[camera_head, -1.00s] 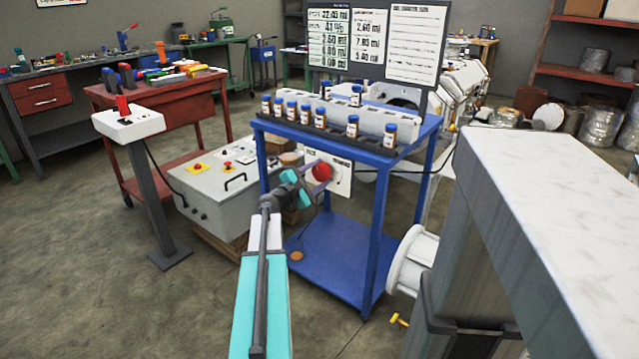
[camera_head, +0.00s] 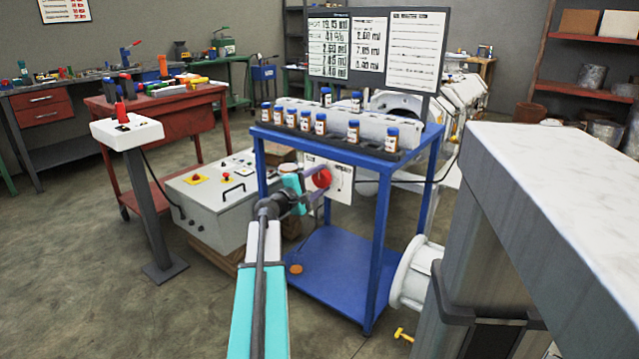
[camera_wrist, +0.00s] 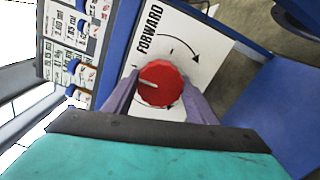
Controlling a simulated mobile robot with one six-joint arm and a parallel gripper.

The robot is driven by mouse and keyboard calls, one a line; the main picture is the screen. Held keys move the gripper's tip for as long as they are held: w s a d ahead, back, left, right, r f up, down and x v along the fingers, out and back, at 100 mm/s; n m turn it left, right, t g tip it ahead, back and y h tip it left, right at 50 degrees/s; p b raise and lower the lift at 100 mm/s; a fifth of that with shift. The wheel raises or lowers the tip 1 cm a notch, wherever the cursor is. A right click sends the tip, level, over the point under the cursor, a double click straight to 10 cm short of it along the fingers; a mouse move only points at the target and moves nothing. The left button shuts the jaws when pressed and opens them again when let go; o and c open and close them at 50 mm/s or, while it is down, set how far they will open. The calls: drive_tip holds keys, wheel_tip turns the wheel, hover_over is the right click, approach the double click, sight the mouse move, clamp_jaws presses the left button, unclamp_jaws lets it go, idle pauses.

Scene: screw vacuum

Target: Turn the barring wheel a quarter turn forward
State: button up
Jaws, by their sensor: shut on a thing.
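The barring wheel is a red ridged knob (camera_wrist: 162,84) with a pale pointer line, on a white plate (camera_wrist: 205,40) marked FORWARD with a curved arrow. In the head view the knob (camera_head: 321,177) shows on its plate (camera_head: 341,184) at the front of the blue cart. My gripper (camera_wrist: 160,98) has its two grey-purple fingers on either side of the knob, shut on it. In the head view my gripper (camera_head: 314,184) reaches the knob from the left. The lower part of the dial is hidden behind the knob and fingers.
The blue cart (camera_head: 335,268) carries several blue-capped bottles and a display board (camera_head: 375,45). A grey control box (camera_head: 212,195) stands left of it, with a white pedestal (camera_head: 127,132) beyond. A white flanged pipe (camera_head: 414,272) is at the right.

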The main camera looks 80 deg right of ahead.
drive_tip(key=shift+w+d+r, duration=0.1)
drive_tip(key=shift+w+r, duration=0.05)
drive_tip(key=o, duration=1.1)
drive_tip(key=shift+c, duration=0.2)
drive_tip(key=p+v, duration=0.2)
drive_tip(key=v, duration=1.2)
drive_tip(key=shift+p, duration=0.3)
